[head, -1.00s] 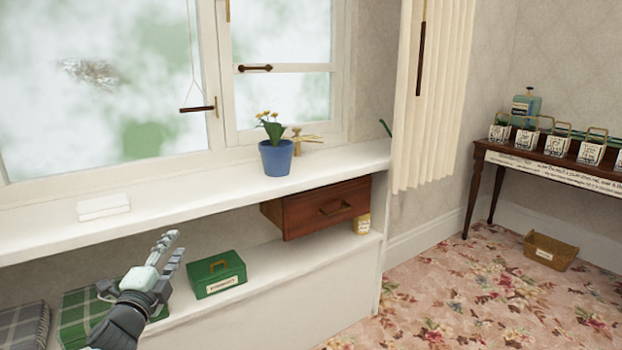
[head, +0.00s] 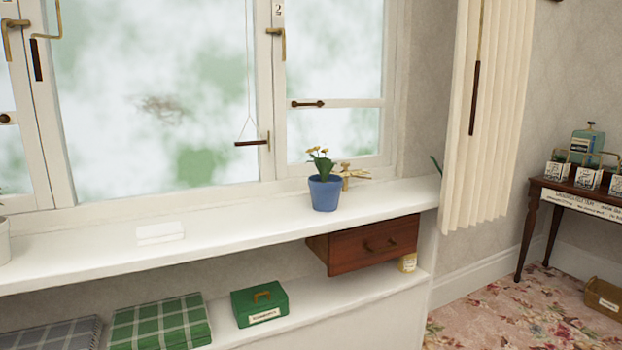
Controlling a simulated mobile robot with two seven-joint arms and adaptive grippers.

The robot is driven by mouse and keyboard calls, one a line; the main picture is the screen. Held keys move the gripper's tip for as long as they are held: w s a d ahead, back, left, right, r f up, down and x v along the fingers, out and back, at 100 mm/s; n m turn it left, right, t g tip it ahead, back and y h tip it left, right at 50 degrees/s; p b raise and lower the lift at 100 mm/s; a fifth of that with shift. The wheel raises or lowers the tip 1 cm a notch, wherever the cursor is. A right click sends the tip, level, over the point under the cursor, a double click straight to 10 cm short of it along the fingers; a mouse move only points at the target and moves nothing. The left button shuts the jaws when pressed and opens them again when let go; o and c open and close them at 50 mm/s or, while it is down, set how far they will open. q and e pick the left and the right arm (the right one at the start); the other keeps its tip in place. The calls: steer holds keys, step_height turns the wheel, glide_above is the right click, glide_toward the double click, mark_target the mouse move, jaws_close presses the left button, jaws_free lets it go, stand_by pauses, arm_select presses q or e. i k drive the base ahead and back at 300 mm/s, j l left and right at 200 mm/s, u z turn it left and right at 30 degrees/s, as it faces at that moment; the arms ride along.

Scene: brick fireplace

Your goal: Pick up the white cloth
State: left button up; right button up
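A small folded white cloth (head: 161,232) lies flat on the white window sill (head: 245,228), below the window and left of the blue flower pot. It is nearly the same white as the sill, so its edges are faint. Neither of my grippers shows in the head view now.
A blue pot (head: 324,192) with yellow flowers stands right of the cloth. A wooden drawer (head: 365,246) sticks out below the sill. A green box (head: 259,303) and green checked fabric (head: 160,322) are on the lower shelf. The sill around the cloth is clear.

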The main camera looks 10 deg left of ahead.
mark_target(149, 235)
steer(key=i+j, duration=0.3)
steer(key=j, duration=0.15)
steer(key=i+j+u, duration=0.1)
steer(key=i+j, duration=0.15)
steer(key=j, duration=0.2)
steer(key=i+j, duration=0.3)
steer(key=j+u, duration=0.05)
steer(key=j, duration=0.05)
